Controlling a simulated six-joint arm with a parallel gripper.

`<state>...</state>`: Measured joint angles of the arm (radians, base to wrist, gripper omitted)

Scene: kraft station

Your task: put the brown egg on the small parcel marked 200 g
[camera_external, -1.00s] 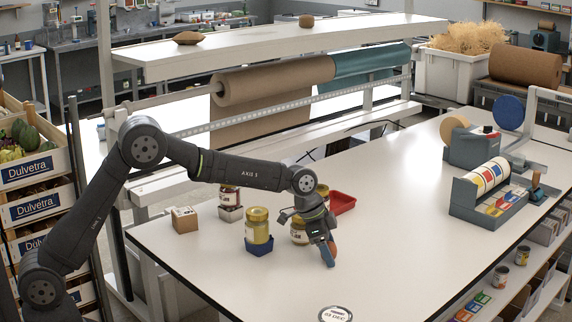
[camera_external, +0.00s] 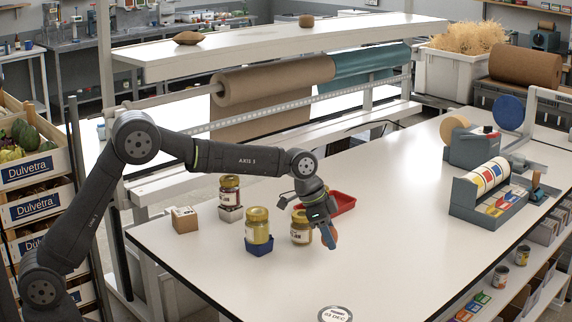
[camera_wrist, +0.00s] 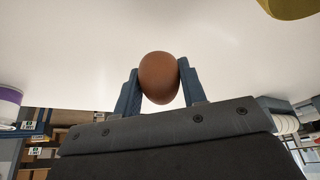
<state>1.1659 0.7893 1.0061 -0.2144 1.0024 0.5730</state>
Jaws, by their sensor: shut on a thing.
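My gripper (camera_external: 329,236) is shut on the brown egg (camera_wrist: 159,78). The wrist view shows the egg pinched between the two blue fingers, with white surface behind it. In the external view the egg is mostly hidden by the fingers, which are over the table right of the jars. A small brown cardboard parcel (camera_external: 184,220) with a pale label sits near the table's left edge, well to the left of my gripper. Its top looks bare, and its marking is too small to read.
A yellow jar (camera_external: 257,225) stands on a blue block, and another jar (camera_external: 229,189) on a pale block. A third jar (camera_external: 301,228) stands beside my gripper. A red tray (camera_external: 343,203) lies behind it.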

